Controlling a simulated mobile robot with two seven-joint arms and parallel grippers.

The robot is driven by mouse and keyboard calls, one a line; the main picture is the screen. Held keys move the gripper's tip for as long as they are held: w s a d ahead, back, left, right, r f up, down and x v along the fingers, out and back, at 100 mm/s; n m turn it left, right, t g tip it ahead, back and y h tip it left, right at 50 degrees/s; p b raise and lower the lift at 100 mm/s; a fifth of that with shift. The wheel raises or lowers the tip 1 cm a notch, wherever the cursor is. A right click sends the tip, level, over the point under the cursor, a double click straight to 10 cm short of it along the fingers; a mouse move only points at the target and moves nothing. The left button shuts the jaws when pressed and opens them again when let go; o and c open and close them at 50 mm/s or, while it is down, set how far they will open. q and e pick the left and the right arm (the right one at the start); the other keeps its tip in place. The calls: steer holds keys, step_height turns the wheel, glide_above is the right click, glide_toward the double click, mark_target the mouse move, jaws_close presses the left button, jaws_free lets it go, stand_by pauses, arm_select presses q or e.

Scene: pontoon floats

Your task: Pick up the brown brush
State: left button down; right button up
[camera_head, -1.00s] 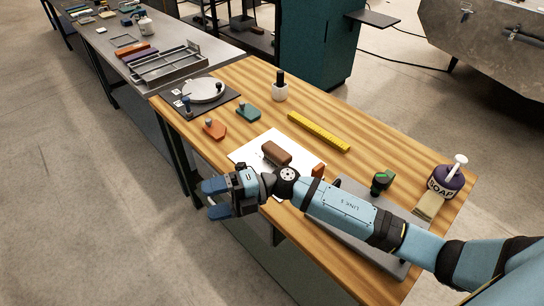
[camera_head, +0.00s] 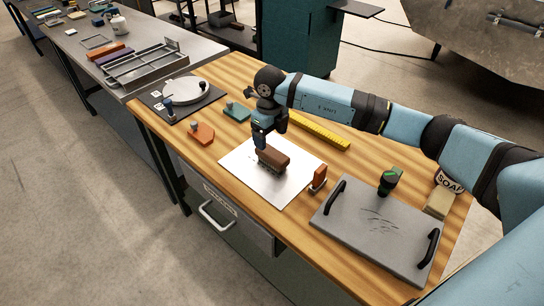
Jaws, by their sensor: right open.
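The brown brush (camera_head: 274,161) lies on a white sheet (camera_head: 242,174) on the wooden table, with its bristles toward the front edge. My right gripper (camera_head: 261,142) points down at the brush's left end, with its fingers at or just above it. The fingers are open; whether they touch the brush cannot be told. My left gripper is not in view.
An orange-brown block tool (camera_head: 318,177) stands at the sheet's right edge. A grey plate with black handles (camera_head: 368,225) lies to the right. A yellow ruler (camera_head: 322,134) lies behind. Orange (camera_head: 202,133) and green (camera_head: 236,111) pieces lie to the left.

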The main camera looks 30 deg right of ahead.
mark_target(272, 152)
step_height(272, 152, down, 3)
steer(key=shift+r, duration=0.1)
steer(key=shift+s+d+f+p, duration=0.1)
steer(key=shift+f+p, duration=0.15)
steer(key=shift+f, duration=1.1)
steer(key=shift+s+d+f+p, duration=0.1)
steer(key=shift+f+p, duration=0.1)
steer(key=shift+f, duration=1.1)
steer(key=c, duration=1)
